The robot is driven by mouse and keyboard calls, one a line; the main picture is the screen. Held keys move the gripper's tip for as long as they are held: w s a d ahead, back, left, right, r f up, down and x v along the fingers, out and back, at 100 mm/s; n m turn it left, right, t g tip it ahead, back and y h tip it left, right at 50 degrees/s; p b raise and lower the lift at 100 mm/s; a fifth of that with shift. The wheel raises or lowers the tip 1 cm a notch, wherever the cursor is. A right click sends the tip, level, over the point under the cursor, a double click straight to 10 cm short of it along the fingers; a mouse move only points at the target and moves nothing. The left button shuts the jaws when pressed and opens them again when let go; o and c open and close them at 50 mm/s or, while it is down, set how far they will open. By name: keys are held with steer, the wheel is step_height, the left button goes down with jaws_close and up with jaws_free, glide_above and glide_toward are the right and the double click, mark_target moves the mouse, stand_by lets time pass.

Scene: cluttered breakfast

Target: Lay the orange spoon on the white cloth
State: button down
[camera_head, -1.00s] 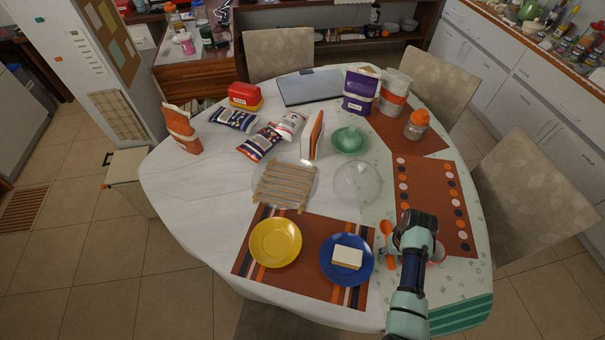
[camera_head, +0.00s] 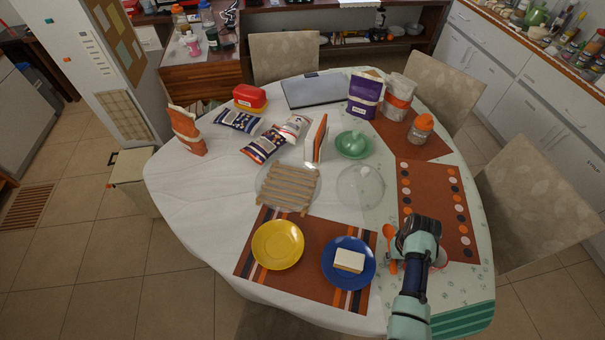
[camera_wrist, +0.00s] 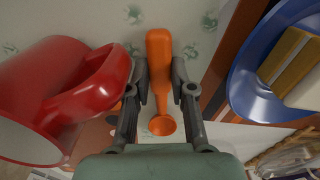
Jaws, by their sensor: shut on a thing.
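The orange spoon (camera_head: 389,236) is at the front right of the table, just left of my wrist, over the pale green patterned cloth. In the wrist view the orange spoon (camera_wrist: 160,50) lies lengthwise between my fingers. My gripper (camera_wrist: 160,75) is shut on it; the gripper also shows in the head view (camera_head: 394,266). I cannot tell whether the spoon touches the cloth below. The white cloth (camera_head: 200,215) covers the left and middle of the table.
A red mug (camera_wrist: 60,95) is close beside my left finger. A blue plate (camera_head: 336,279) with a butter block (camera_head: 349,261) stands left of the gripper. A yellow plate (camera_head: 278,245) and a wooden rack (camera_head: 287,188) are further left. The white cloth's left side is clear.

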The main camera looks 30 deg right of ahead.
steer(key=shift+r+p, duration=2.1)
steer(key=shift+r, duration=0.25)
